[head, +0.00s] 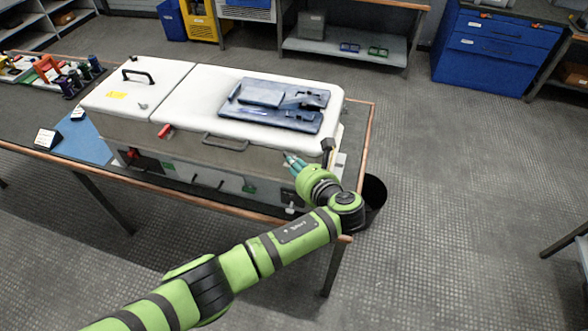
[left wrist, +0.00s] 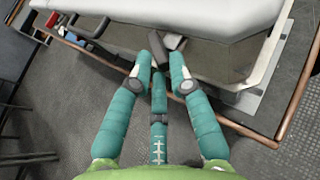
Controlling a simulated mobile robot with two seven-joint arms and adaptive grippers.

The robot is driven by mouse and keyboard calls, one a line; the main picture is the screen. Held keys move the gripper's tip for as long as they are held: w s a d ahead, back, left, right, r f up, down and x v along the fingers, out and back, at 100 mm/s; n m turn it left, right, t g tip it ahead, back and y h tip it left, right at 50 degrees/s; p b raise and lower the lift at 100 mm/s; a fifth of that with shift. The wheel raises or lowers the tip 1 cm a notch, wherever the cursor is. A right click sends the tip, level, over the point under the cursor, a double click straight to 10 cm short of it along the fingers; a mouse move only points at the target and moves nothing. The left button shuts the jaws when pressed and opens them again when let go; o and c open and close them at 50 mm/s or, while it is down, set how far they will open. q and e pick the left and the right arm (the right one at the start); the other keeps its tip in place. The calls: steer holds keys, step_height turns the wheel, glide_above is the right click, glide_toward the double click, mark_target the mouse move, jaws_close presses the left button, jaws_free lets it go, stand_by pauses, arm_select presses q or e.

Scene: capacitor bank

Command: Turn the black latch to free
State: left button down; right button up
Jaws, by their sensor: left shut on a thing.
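The black latch (left wrist: 175,44) shows in the left wrist view as a dark lever on the front of the white-lidded box (head: 186,80), just below the lid's edge. My left gripper (left wrist: 160,62) has teal fingers and is shut on the latch at its fingertips, which partly hide it. In the head view my left gripper (head: 292,160) is at the front of the box, toward its right end. A dark upright piece (head: 328,146) shows near the right front corner there; I cannot tell whether it is part of the latch. My right gripper is not in view.
A red latch (head: 166,131) and a grey handle (head: 225,143) are on the box's front, left of my gripper. A blue tray (head: 275,118) lies on the lid. The box stands on a wood-edged table (head: 260,214). A black bin (head: 374,195) is beyond its right edge.

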arm_select(q)
steer(key=shift+w+d+r+n+y, duration=0.2)
steer(key=shift+d+r+n+y, duration=0.1)
steer(key=shift+r+y, duration=0.1)
steer(key=c, duration=1.3)
jaws_free()
steer(key=shift+f, duration=0.2)
steer(key=shift+a, duration=0.1)
step_height(320, 180, up, 10)
